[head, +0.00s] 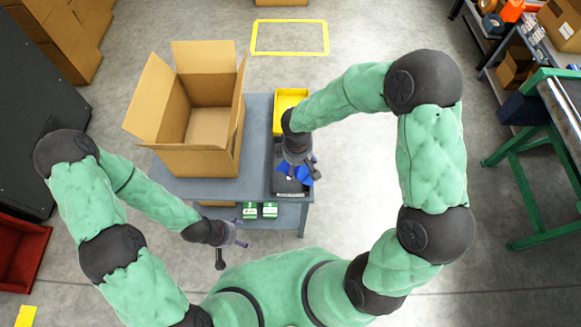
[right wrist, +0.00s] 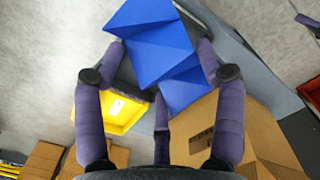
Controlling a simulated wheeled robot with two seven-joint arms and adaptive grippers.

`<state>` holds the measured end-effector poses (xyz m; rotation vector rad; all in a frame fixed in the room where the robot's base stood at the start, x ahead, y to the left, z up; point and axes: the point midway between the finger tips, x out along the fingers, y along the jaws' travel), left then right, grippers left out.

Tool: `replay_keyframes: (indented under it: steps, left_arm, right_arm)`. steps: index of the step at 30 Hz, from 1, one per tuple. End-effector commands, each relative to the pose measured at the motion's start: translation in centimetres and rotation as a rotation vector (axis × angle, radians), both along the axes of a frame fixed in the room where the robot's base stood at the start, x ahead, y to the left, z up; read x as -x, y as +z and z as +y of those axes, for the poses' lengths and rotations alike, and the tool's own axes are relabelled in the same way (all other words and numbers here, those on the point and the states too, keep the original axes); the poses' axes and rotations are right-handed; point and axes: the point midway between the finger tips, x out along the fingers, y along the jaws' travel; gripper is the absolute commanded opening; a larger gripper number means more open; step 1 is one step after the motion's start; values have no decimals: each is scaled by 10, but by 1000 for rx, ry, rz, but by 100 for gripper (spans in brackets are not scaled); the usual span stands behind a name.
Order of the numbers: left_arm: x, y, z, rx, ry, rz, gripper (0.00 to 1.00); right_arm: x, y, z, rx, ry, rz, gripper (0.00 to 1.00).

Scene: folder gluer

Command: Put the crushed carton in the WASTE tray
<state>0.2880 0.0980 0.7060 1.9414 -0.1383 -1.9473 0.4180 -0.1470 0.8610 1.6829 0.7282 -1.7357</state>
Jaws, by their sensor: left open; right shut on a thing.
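The crushed carton (head: 306,176) is blue and bent, and shows in the head view at my right gripper (head: 299,168). In the right wrist view the carton (right wrist: 150,40) sits between the fingers of my right gripper, which is shut on it. The carton is over a dark tray (head: 277,188) at the table's right edge; its height above the tray is hard to tell. A label on the dark tray's front is too small to read. My left gripper (head: 232,243) is open and empty, in front of the table.
A yellow tray (head: 290,97) lies behind the dark tray, partly hidden by my right arm. A large open cardboard box (head: 200,150) fills the left of the grey table (head: 258,170). Green-and-white small cartons (head: 260,210) stand on the lower shelf.

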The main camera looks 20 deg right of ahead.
Motion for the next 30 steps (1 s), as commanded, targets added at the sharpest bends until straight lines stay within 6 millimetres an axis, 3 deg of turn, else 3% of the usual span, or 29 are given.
replay_keyframes:
  steps: [6,13,17,28,30]
  left_arm:
    - [0,-9,0,0,0,1,84]
    - [0,-13,0,0,0,0,84]
    - [0,-17,0,0,0,0,84]
    - [0,-34,0,0,0,0,84]
    - [0,-39,0,0,0,0,84]
  right_arm:
    - [21,-22,-24,4,310,22,48]
    - [25,-31,-30,4,443,31,48]
    - [9,-40,-27,4,451,32,48]
    - [-61,-73,-13,4,449,31,48]
    - [-70,-86,-11,3,448,35,48]
